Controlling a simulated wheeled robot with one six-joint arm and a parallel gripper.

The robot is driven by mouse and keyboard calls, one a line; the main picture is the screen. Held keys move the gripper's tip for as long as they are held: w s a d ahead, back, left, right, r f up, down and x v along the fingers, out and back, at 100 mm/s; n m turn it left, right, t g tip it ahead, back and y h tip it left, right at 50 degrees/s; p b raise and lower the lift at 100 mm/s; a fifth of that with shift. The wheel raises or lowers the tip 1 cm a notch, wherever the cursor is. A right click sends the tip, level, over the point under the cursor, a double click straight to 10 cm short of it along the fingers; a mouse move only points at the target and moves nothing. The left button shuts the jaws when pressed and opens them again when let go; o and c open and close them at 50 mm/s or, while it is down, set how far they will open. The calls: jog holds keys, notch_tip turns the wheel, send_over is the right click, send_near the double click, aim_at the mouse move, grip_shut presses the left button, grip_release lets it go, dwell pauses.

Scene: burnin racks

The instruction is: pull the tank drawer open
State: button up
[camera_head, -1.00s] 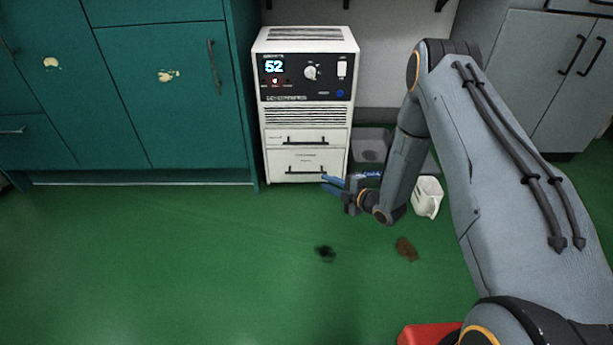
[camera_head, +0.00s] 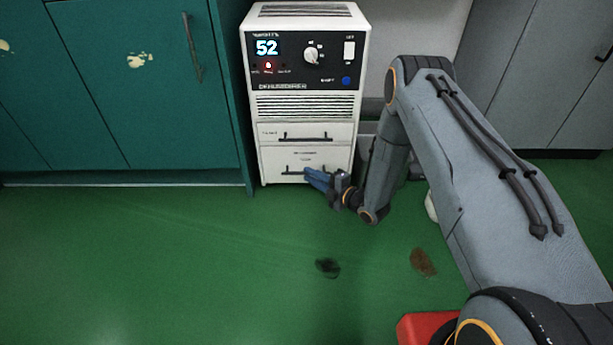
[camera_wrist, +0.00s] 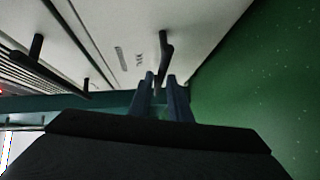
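The white dehumidifier (camera_head: 303,107) stands against the wall with two drawers at its base. The lower drawer (camera_head: 276,163), which seems to be the tank drawer though its label is too blurred to read, is shut and has a dark bar handle (camera_head: 300,171). My gripper (camera_head: 308,175) is low at the right part of this handle. In the wrist view the two blue fingers (camera_wrist: 160,84) are apart, with the handle's bar (camera_wrist: 165,56) lined up with the gap between them. I cannot tell whether they touch it.
The upper drawer (camera_head: 267,132) is shut, with its own handle (camera_head: 305,138). Teal cabinets (camera_head: 150,100) stand at the left and grey cabinets (camera_head: 545,75) at the right.

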jog(key=shift+b+x, duration=0.5)
jog(key=shift+x, duration=0.8)
grip_shut()
jog(key=shift+s, duration=0.1)
